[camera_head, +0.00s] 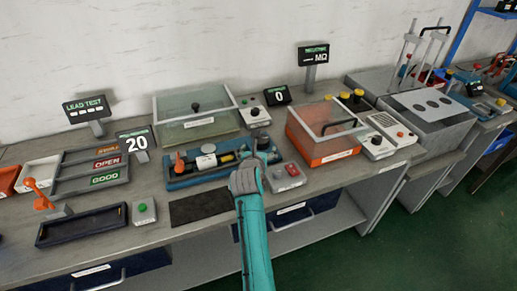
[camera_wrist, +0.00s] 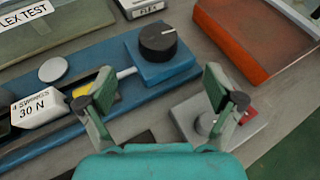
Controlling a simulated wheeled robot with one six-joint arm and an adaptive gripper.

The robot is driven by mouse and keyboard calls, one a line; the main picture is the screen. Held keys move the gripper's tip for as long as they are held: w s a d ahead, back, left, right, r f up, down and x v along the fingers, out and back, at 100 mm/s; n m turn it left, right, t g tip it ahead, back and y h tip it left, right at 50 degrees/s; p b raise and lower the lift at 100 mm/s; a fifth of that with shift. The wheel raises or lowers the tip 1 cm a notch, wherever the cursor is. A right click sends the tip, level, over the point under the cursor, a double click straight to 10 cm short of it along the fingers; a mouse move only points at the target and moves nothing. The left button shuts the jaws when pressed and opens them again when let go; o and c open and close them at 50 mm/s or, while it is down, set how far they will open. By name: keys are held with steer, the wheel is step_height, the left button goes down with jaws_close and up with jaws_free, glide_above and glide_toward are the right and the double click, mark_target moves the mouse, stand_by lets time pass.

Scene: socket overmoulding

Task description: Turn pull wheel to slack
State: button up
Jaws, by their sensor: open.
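A black round knob with a white pointer line (camera_wrist: 157,40), which looks like the pull wheel, sits on a blue block (camera_wrist: 165,68) at the right end of a blue fixture. The fixture also shows in the head view (camera_head: 183,183). In the wrist view, my gripper (camera_wrist: 158,82) is open and empty. Its fingers are spread wide, and the knob lies beyond and between them in the picture, apart from both. A white block marked 30 N (camera_wrist: 38,107) and a yellow part (camera_wrist: 82,90) lie along the fixture. In the head view, my gripper (camera_head: 260,157) is above the fixture's right end.
A grey box with a red button (camera_head: 286,176) stands right of the fixture. An orange bin with a clear lid (camera_head: 320,145) is behind it on the right. A clear-lidded green box (camera_head: 195,118) stands behind. A dark mat (camera_head: 200,207) lies in front.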

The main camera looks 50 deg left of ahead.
step_height(320, 180, up, 12)
steer(key=w+n+t+y, duration=0.2)
steer(key=n+t, duration=0.4)
steer(key=n, duration=1)
steer(key=s+a+r+n+g+y, duration=0.2)
steer(key=s+n+y, duration=0.15)
steer(key=n, duration=0.75)
steer(key=s+a+r+n+g+y, duration=0.15)
steer(key=n+y, duration=0.25)
steer(key=n, duration=0.8)
steer(key=n+g+h, duration=0.3)
steer(key=n+h, duration=0.7)
steer(key=n, duration=2.3)
glide_toward(261, 140)
steer(key=shift+t+y, duration=0.25)
steer(key=shift+f+x, duration=0.15)
steer(key=shift+x, duration=2.55)
steer(key=shift+f+x, duration=0.1)
steer(key=shift+x, duration=2.65)
